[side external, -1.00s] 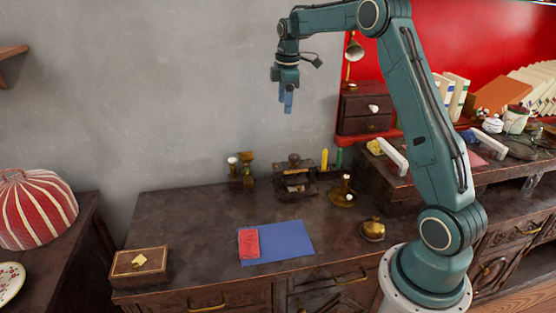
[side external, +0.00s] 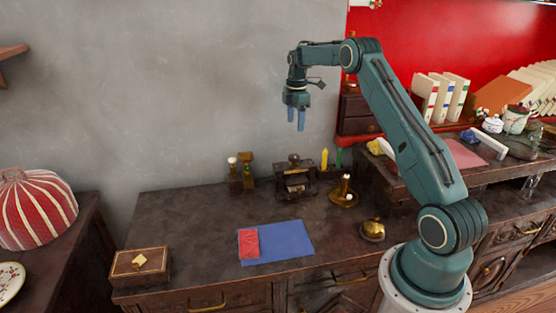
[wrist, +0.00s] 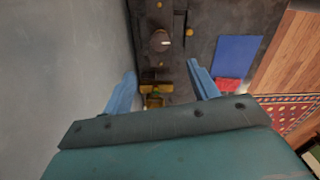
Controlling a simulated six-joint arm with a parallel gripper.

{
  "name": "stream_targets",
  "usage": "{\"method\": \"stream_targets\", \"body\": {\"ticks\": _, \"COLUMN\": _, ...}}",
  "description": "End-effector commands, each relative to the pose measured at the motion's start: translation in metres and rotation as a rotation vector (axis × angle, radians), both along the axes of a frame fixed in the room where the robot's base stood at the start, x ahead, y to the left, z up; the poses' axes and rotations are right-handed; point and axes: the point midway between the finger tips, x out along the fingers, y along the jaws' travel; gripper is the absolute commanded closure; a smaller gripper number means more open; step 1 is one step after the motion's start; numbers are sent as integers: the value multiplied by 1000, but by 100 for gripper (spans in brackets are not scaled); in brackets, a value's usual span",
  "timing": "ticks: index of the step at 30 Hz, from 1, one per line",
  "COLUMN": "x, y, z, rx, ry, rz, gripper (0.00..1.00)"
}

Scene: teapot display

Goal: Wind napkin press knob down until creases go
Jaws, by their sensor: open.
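The napkin press (side external: 294,180) is a small dark block with a rounded knob (side external: 293,158) on top. It stands upright on the dark desk near the wall. A dark round shape in the wrist view (wrist: 158,41) appears to be its top. A red folded napkin (side external: 249,243) lies on the left end of a blue mat (side external: 284,243); creases are too small to tell. My gripper (side external: 296,125) is open and empty, pointing down, well above the press and apart from it. Its two blue fingers also frame the lower middle of the wrist view (wrist: 163,83).
A brass pot (side external: 372,230) is near the front right, a wooden box (side external: 141,264) front left. The desk's left middle is clear.

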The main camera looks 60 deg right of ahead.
Motion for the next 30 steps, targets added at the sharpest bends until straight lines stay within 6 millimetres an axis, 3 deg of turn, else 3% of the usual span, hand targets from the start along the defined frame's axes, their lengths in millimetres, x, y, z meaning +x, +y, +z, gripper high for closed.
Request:
{"method": "stream_targets", "body": {"ticks": 8, "x": 0, "y": 1, "z": -29, "rx": 2, "ry": 2, "rz": -1, "gripper": 41}}
{"method": "stream_targets", "body": {"ticks": 24, "x": -1, "y": 1, "z": -109, "rx": 2, "ry": 2, "rz": -1, "gripper": 41}}
{"method": "stream_targets", "body": {"ticks": 30, "x": 0, "y": 1, "z": -127, "rx": 1, "ry": 2, "rz": -1, "gripper": 41}}
